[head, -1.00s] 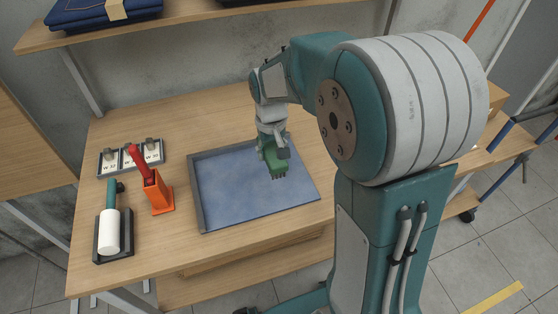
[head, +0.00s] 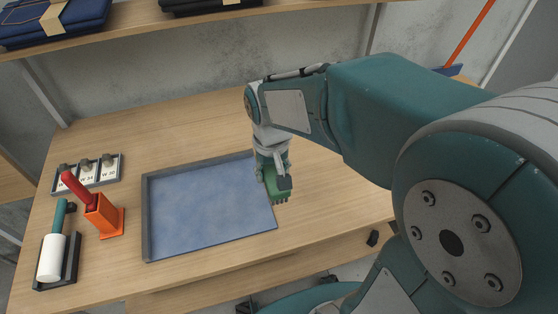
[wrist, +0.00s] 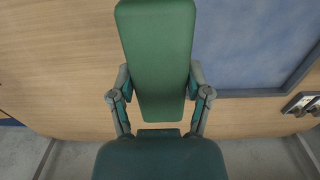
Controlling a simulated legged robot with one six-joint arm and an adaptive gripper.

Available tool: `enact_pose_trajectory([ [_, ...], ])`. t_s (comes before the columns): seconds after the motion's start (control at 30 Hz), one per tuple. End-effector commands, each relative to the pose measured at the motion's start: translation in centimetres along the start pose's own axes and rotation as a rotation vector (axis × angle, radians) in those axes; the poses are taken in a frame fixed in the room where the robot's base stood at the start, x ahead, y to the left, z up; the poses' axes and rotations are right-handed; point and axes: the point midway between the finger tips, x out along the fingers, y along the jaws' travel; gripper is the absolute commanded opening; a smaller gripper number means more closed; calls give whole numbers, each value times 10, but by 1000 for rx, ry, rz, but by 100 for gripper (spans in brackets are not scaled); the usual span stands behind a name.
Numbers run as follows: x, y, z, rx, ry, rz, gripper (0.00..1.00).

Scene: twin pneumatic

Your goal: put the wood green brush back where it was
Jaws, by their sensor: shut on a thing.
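My gripper (head: 275,180) is shut on the green brush (head: 279,187) and holds it near the right edge of the blue-surfaced tray (head: 147,222). Short bristles show at the brush's lower end in the head view. In the wrist view the brush's green back (wrist: 157,50) fills the middle, with a gripper finger on each side. The tray's corner also shows in the wrist view (wrist: 270,92). Whether the brush touches the tray or table is hard to tell.
At the left of the wooden table (head: 330,205) stand an orange holder (head: 104,215) with a red-handled tool (head: 77,188), a white roller (head: 51,258) in a dark tray, and a rack (head: 88,174) of small metal pieces. Table right of the tray is clear. A shelf (head: 140,25) hangs above.

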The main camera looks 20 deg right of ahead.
Motion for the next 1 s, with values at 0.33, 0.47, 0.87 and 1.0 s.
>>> enact_pose_trajectory([
  [0.33, 30, 31, -63, 5, -2, -10, 19],
  [0.47, 51, 32, -78, 4, -4, -6, 19],
  [0.87, 86, 40, -107, 3, 0, -6, 19],
  [1.0, 107, 42, -108, 3, -3, -8, 19],
])
